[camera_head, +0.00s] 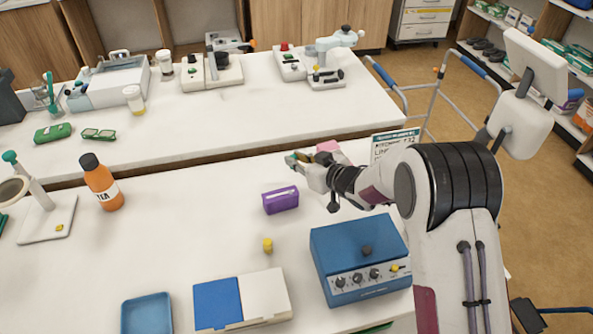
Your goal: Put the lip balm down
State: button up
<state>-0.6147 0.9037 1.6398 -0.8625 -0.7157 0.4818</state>
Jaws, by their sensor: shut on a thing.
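My gripper (299,160) reaches in from the right, above the far part of the near table (210,235). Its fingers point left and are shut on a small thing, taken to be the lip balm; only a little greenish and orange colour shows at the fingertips. The fingers hide most of it, so its shape and tilt cannot be told. The gripper looks raised above the white top, but the exact height is unclear.
A purple pack (281,200) lies just below the gripper in the picture. A yellow piece (267,245), a blue device (358,258), a blue tray (147,314) and an orange tea bottle (102,183) stand around. Bare white surface lies between bottle and pack.

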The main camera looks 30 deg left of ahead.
jog(key=shift+f, duration=0.25)
jog(key=shift+f, duration=1.85)
jog(key=shift+f, duration=0.2)
jog(key=o, duration=0.5)
jog(key=shift+c, duration=0.2)
jog(key=shift+r, duration=0.1)
